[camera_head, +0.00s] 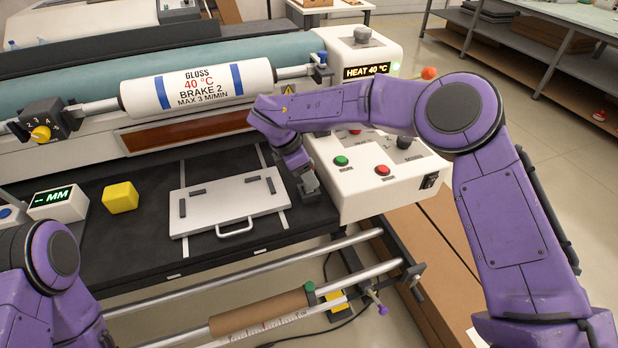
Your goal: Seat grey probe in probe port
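My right gripper (308,188) points down at the right end of the black bed (140,240), beside the white control box. Its fingers are small and dark here, and I cannot tell whether they are open or what is between them. I cannot make out the grey probe; it may be hidden at or behind the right gripper. A small white box (58,205) with a green "-- MM" display sits at the left of the bed. No probe port can be made out on it. Only links of my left arm show at lower left; its gripper is out of view.
A light plate (228,203) with a handle lies mid-bed, with a yellow block (120,197) to its left. The white control box (375,178) with buttons stands right of the bed. A labelled white roller (198,86) runs behind; rails (170,298) cross in front.

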